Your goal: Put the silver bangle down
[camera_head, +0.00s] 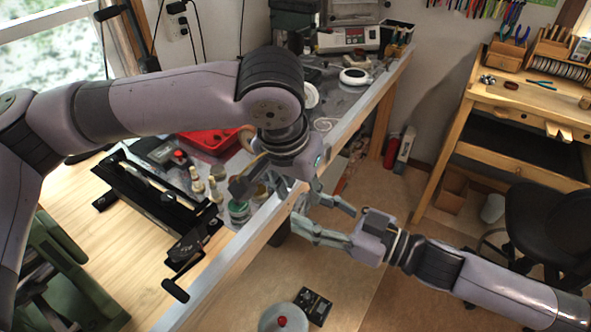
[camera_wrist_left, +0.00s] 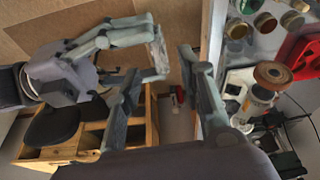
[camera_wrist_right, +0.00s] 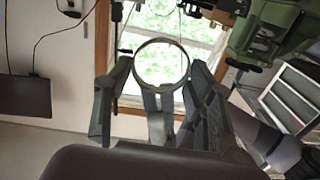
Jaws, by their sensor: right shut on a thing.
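The silver bangle (camera_wrist_right: 161,40) shows as an upright ring in the right wrist view. My right gripper (camera_wrist_right: 159,66) is shut on it, with one fingertip at each side of the ring. In the left wrist view the bangle (camera_wrist_left: 158,50) is seen nearly edge-on. My left gripper (camera_wrist_left: 174,62) is open, its fingers close to the bangle; I cannot tell whether they touch it. In the head view the left gripper (camera_head: 297,190) meets the right gripper (camera_head: 312,212) beyond the bench edge, and the bangle is not clear there.
A cluttered workbench (camera_head: 248,228) stands at the left, with a black-framed tool (camera_head: 160,200), small jars (camera_head: 238,210) and a red tray (camera_head: 210,140). A wooden jeweller's bench (camera_head: 500,110) and black chair (camera_head: 548,222) stand right. Open floor lies below the grippers.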

